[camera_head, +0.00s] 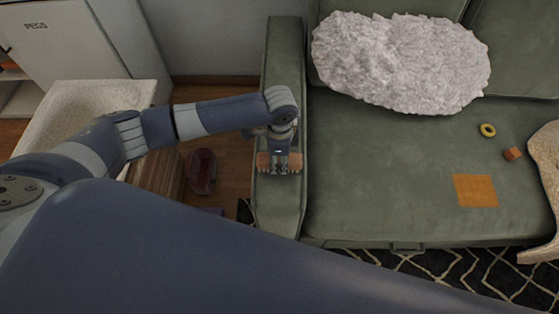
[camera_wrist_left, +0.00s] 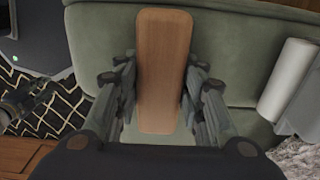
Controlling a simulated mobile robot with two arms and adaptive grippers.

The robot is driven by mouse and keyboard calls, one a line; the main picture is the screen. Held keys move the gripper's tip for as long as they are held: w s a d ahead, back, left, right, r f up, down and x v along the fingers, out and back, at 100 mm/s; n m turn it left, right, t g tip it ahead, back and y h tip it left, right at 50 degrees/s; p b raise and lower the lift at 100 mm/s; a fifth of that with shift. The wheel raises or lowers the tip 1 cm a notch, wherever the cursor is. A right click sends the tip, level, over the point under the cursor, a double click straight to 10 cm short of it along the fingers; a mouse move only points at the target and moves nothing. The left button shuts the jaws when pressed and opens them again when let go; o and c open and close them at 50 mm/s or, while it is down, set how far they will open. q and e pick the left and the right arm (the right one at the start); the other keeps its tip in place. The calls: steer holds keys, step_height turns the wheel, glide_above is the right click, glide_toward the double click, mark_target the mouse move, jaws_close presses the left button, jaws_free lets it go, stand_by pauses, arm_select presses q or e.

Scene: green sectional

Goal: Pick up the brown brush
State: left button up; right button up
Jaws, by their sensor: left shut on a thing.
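The brown brush (camera_head: 263,162) is at the green sofa's left armrest in the head view, mostly covered by my left gripper (camera_head: 280,167). In the left wrist view the brush (camera_wrist_left: 163,70) shows as a long brown block with rounded corners. It lies between the two fingers of my left gripper (camera_wrist_left: 160,90), which is shut on its sides. I cannot tell whether the brush still touches the armrest.
The green sofa (camera_head: 375,190) carries a fluffy grey pillow (camera_head: 400,62), an orange square (camera_head: 475,190), a yellow ring (camera_head: 488,130) and a small brown block (camera_head: 513,154). A dark red object (camera_head: 201,171) is on the floor.

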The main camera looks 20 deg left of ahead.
arm_select(q)
steer(key=shift+r, duration=0.1)
steer(key=shift+r, duration=0.5)
step_height(320, 180, up, 2)
steer(key=shift+w+r, duration=0.1)
steer(key=shift+r, duration=0.1)
steer(key=s+d, duration=0.3)
steer(key=d, duration=0.1)
steer(key=s+d+r, duration=0.1)
steer(key=s+d, duration=0.6)
steer(key=d, duration=0.1)
steer(key=shift+s+r+b, duration=0.2)
steer(key=shift+s+b, duration=0.15)
